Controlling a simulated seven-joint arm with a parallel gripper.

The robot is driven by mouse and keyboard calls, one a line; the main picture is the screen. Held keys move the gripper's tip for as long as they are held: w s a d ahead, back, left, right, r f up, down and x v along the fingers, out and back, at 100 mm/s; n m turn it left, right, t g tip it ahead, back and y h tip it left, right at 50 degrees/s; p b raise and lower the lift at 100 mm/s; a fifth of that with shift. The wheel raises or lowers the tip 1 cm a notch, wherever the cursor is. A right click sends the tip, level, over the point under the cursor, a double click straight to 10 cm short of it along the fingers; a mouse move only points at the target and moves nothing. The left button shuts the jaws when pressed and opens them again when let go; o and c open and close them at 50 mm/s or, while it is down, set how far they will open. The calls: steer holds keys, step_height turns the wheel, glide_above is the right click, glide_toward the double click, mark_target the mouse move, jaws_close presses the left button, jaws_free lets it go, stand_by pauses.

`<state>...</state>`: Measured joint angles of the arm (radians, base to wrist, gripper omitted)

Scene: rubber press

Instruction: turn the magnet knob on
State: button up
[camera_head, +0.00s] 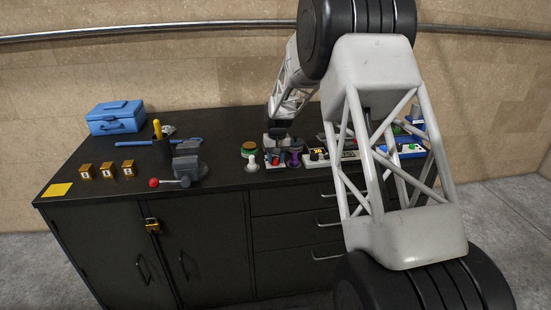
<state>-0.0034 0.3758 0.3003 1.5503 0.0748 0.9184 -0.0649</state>
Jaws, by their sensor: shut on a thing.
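My gripper (279,148) points down over the right half of the dark bench top, at a small cluster of parts. It is shut on a small part there, which appears to be the magnet knob. Red and blue bits (275,160) show just below the fingers. The knob itself is mostly hidden by the gripper, and its turned position is too small to tell. A white peg-like piece (251,163) stands just left of the gripper, and a purple piece (295,159) stands just right.
A green-topped jar (249,149) is close behind the white piece. A grey vise (188,168) with a red-ended handle, yellow blocks (107,169) and a blue toolbox (115,118) are to the left. A white strip of parts (318,155) lies right, partly behind my arm.

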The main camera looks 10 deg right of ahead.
mark_target(276, 159)
steer(key=m, duration=0.6)
steer(key=shift+m, duration=0.4)
stand_by(0.3)
steer(key=o, duration=0.9)
steer(key=shift+s+d+r, duration=0.1)
steer(key=shift+r, duration=1.85)
steer(key=shift+s+d+r, duration=0.1)
steer(key=shift+r, duration=1.85)
